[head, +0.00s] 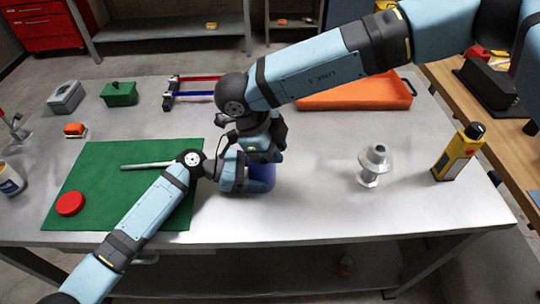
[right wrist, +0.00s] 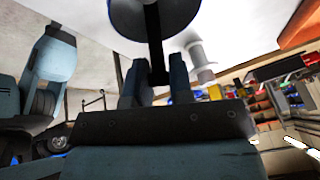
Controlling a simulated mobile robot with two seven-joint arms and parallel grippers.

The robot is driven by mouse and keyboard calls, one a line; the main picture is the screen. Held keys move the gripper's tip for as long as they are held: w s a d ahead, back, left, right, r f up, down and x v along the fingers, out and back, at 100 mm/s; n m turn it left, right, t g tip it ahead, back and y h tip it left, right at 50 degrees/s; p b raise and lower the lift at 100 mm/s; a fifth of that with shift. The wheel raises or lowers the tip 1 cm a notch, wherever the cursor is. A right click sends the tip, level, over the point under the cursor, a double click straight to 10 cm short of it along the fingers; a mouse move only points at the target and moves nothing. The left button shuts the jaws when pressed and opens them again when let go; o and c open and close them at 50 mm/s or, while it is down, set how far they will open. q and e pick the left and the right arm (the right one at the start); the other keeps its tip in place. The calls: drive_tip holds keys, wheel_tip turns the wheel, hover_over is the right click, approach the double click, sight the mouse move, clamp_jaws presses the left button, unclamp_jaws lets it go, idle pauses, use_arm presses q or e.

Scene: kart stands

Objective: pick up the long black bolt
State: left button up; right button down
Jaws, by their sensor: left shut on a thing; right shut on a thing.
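The long black bolt (right wrist: 154,40) shows in the right wrist view as a dark shaft between the fingers of my right gripper (right wrist: 155,88), which is shut on it. Its far end lies in front of or inside a round blue-rimmed container (right wrist: 193,12); I cannot tell which. In the head view my right gripper (head: 264,155) points down over the blue container (head: 263,178), and the bolt is hidden there. My left gripper (head: 247,174) reaches the blue container from the left and appears shut on its side; its fingertips are partly hidden.
A green mat (head: 100,165) at the left carries a pale rod (head: 147,165) and a red disc (head: 70,203). A silver flanged part (head: 374,160), a yellow bottle (head: 458,153) and an orange tray (head: 350,103) stand to the right. The front centre-right of the table is clear.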

wheel_tip(320, 180, up, 18)
idle(0.4)
use_arm(q)
drive_tip(key=o, duration=0.9)
drive_tip(key=shift+o, duration=0.2)
